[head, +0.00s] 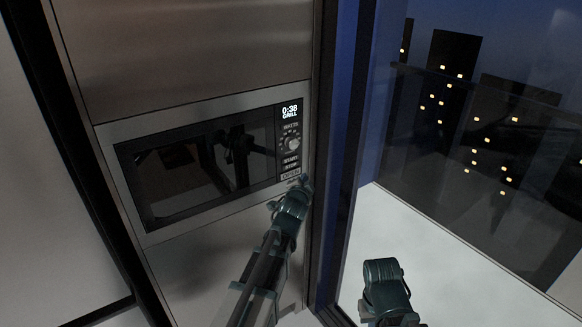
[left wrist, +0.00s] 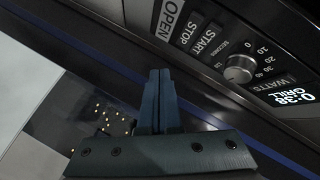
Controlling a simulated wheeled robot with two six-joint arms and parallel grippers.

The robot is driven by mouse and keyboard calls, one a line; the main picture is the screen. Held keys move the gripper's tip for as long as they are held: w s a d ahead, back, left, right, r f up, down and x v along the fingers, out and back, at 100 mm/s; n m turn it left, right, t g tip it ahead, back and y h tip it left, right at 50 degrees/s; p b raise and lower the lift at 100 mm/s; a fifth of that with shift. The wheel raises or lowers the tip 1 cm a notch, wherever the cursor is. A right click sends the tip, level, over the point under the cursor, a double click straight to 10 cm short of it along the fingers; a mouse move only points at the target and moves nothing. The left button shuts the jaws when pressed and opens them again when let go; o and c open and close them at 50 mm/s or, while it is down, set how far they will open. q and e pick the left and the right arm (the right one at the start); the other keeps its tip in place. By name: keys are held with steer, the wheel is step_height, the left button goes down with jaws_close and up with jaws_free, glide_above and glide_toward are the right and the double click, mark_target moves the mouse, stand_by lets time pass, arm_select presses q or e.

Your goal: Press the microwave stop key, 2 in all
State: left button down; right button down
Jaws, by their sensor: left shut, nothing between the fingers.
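The built-in microwave (head: 190,218) has a dark door and a control strip on its right. Its stop key (head: 291,167) sits under the start key (head: 290,160) and above the open key (head: 290,176). In the left wrist view the stop key (left wrist: 188,33) lies between the open key (left wrist: 170,18) and the start key (left wrist: 205,40). My left gripper (head: 304,181) is shut and empty, just below and right of the keys. In the left wrist view its fingertips (left wrist: 160,73) appear apart from the stop key. The display (head: 290,110) reads 0:38 GRILL.
A knob (head: 292,143) sits above the keys. A window with a dark blue frame (head: 340,150) stands close to the right of the microwave cabinet. Part of my right arm (head: 385,285) shows at the bottom; its fingertips do not show.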

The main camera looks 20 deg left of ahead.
mark_target(296, 166)
stand_by(0.3)
arm_select(q)
steer(key=s+d, duration=0.2)
steer(key=d, duration=0.1)
steer(key=shift+s, duration=0.2)
stand_by(0.4)
steer(key=shift+w+a, duration=0.9)
steer(key=shift+a, duration=0.25)
steer(key=shift+w+a, duration=0.9)
steer(key=shift+a, duration=0.3)
steer(key=shift+w+a, duration=0.9)
steer(key=shift+a, duration=0.25)
steer(key=shift+w+a, duration=0.3)
